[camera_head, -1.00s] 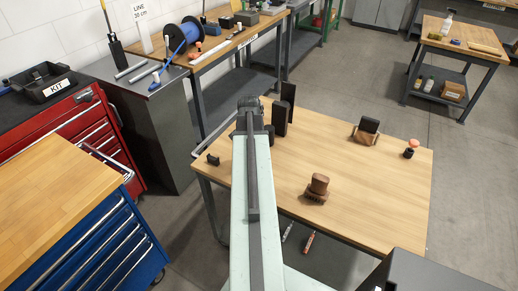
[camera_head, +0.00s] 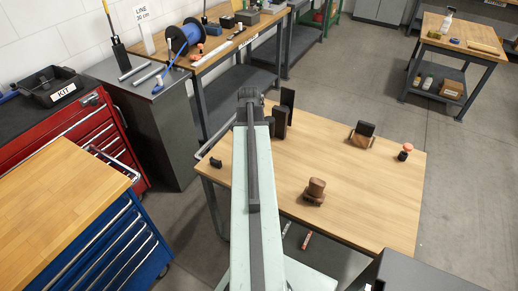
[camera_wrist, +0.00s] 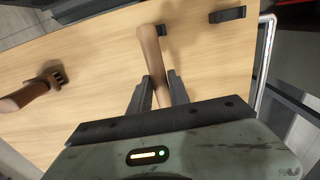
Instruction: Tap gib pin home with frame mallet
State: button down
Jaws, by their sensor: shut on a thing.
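My gripper (camera_wrist: 157,80) is shut on a brown, tapered wooden handle (camera_wrist: 151,48), which I take for the frame mallet. The handle extends past the fingers over the tabletop; its other end is hidden by the gripper body. In the head view my arm hides the fingers and the held thing. I cannot pick out the gib pin for certain. A small dark piece (camera_wrist: 162,30) lies beside the handle's far end. An orange-topped black piece (camera_head: 404,152) stands near the table's right corner.
The wooden table (camera_head: 345,220) carries a brown knobbed piece (camera_head: 315,190), tall dark blocks (camera_head: 288,98), a dark block on a wooden stand (camera_head: 362,133) and a small black bracket (camera_head: 216,163). A blue drawer cabinet (camera_head: 125,245) stands at left.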

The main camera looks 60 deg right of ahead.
notch_tip(320, 180, up, 12)
jog(key=p, duration=1.1)
jog(key=shift+p, duration=0.4)
